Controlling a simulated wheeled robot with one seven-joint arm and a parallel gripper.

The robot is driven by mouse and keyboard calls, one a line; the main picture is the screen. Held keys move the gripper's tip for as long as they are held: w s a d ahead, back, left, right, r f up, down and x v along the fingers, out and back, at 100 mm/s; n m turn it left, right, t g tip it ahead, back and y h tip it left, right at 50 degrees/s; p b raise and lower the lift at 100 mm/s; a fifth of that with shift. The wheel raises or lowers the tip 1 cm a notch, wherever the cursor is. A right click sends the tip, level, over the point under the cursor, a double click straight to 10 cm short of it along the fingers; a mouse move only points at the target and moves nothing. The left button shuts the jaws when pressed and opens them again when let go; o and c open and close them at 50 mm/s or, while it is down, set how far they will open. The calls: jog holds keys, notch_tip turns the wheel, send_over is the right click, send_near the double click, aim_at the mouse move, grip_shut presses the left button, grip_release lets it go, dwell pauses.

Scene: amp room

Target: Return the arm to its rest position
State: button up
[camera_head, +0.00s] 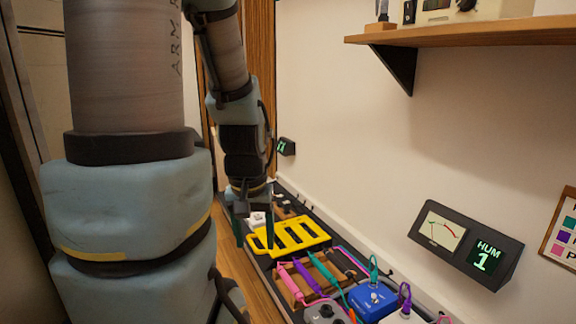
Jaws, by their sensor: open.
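My arm reaches down from the top of the view, with its large links filling the left side. My gripper (254,238) points down at the far part of the pedal bench. Its two dark fingers are apart. A small white box (258,216) shows behind and between them, and I cannot tell whether they touch it. A yellow slotted rack (291,238) lies just right of and below the gripper.
A blue pedal (372,299) with cables and a grey pedal (326,313) stand on the near bench. A wooden rack (312,276) holds coloured plugs. A meter reading "HUM 1" (466,246) is on the wall. A shelf (460,35) juts out at upper right.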

notch_tip(320, 180, up, 37)
jog(key=p, duration=3.5)
jog(key=shift+f, duration=0.2)
